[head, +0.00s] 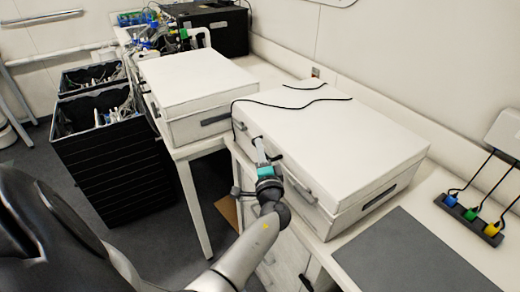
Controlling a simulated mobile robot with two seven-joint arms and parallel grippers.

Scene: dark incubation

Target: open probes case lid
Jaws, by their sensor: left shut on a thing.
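A large white case (340,142) with a flat lid, taken to be the probes case, lies on a white bench; its lid looks closed. Dark handles or latches show on its front and right side. A second, smaller white case (193,80) lies farther back, also closed. My left gripper (264,153) is at the front edge of the larger case, near the lid seam, and is shut on the lid edge or a latch there. The exact contact is too small to tell. My right gripper is not in view.
Thin black cables (290,103) lie across the larger case's lid. A dark grey mat (412,262) and a power strip with coloured plugs (472,218) are to the right. Black crates (108,160) stand at the left. A wall runs behind the bench.

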